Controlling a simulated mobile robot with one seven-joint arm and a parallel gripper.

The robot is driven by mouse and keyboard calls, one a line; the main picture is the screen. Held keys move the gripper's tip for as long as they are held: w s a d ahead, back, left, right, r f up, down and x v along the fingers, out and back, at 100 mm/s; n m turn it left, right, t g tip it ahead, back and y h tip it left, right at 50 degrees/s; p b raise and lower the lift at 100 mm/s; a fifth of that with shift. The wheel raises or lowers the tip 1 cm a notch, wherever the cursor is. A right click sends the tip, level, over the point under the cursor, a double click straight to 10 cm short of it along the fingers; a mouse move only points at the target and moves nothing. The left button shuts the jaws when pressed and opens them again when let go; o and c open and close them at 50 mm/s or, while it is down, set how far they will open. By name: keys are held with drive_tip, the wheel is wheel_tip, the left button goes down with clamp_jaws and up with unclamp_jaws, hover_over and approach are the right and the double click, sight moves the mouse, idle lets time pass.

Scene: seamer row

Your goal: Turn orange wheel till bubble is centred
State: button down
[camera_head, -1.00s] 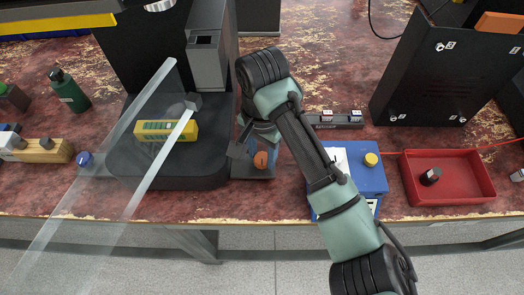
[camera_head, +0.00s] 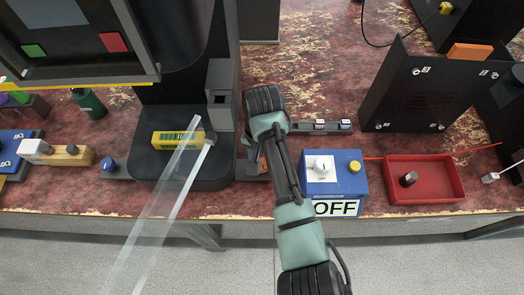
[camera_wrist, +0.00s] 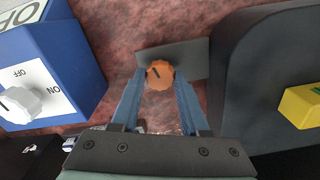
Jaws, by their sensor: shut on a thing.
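The orange wheel (camera_wrist: 159,74) sits on a dark grey plate (camera_wrist: 186,54) in the wrist view, with a dark mark on its face. My gripper (camera_wrist: 160,82) is shut on the wheel, one blue finger on each side. In the head view the wheel (camera_head: 263,164) is mostly hidden by my arm. A yellow level (camera_head: 178,139) with a green window lies on the black machine base (camera_head: 160,178) left of the wheel; its end also shows in the wrist view (camera_wrist: 304,106). The bubble is too small to make out.
A clear bar (camera_head: 165,205) slants over the black base. Right of my arm stand a blue switch box (camera_head: 348,182) with a white knob and an OFF sign, and a red tray (camera_head: 424,198) holding a dark knob. A black panel (camera_head: 432,95) stands behind them.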

drive_tip(key=n+p, duration=0.2)
drive_tip(key=n, duration=0.1)
drive_tip(key=shift+r+p, duration=0.15)
drive_tip(key=shift+p, duration=0.15)
drive_tip(key=shift+n+p, duration=0.85)
drive_tip(key=shift+n, duration=0.85)
drive_tip(key=shift+c, duration=2.1)
unclamp_jaws()
wheel_tip(320, 180, up, 13)
drive_tip(key=shift+p, duration=0.4)
